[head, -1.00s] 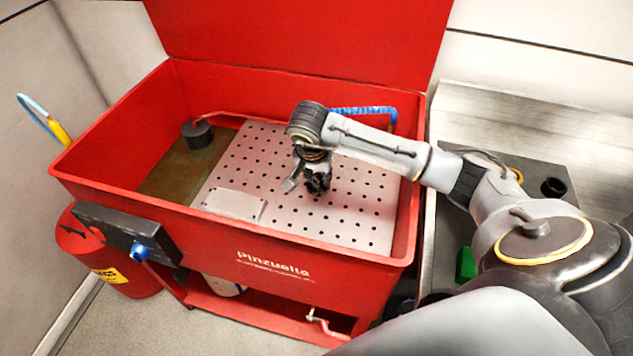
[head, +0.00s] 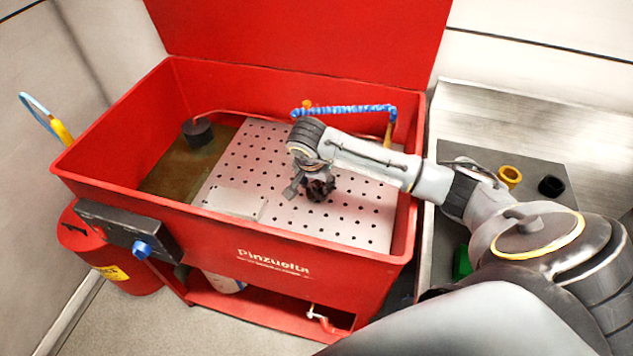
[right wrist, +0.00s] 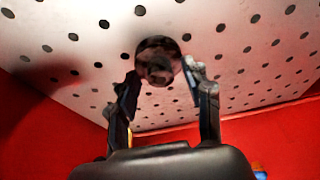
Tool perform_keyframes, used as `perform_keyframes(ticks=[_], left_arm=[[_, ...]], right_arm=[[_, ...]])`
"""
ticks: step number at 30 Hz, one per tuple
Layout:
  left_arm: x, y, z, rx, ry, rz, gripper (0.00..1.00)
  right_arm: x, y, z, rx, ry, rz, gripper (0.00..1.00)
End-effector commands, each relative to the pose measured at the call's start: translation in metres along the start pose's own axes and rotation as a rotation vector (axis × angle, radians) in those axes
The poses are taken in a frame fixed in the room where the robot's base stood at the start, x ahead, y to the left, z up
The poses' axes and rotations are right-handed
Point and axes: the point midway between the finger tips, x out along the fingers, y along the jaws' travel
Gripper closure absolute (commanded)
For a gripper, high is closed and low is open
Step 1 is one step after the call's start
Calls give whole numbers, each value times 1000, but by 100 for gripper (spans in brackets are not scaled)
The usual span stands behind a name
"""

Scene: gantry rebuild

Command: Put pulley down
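The dark, round pulley (head: 320,189) is at my right gripper, over the perforated panel (head: 262,165) in the red wash basin. In the right wrist view the pulley (right wrist: 158,61) sits between the fingertips of my right gripper (right wrist: 161,74), which look closed around its sides. In the head view the right gripper (head: 306,188) points down, with one finger showing left of the pulley. The pulley is low, close to the panel; whether it touches the panel cannot be told. My left gripper is not in view.
The red basin walls (head: 408,215) enclose the panel. A dark cylinder (head: 198,132) stands at the left in the basin, and a blue hose (head: 345,111) runs at the back. A pale plate (head: 235,203) lies near the front. Right of the basin, a bench holds yellow (head: 509,177) and black (head: 552,186) rings.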

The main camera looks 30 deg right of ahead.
Motion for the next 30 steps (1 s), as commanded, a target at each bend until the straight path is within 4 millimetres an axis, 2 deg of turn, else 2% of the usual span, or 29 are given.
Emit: perform_keyframes(ticks=[7,21,25,30], left_arm=[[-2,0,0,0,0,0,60],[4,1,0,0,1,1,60],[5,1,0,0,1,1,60],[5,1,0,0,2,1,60]], right_arm=[[-10,-1,-2,-1,2,-2,50],[-103,-1,-2,-1,2,-3,50],[-117,0,-1,-1,0,-1,50],[-123,0,-1,0,0,1,50]])
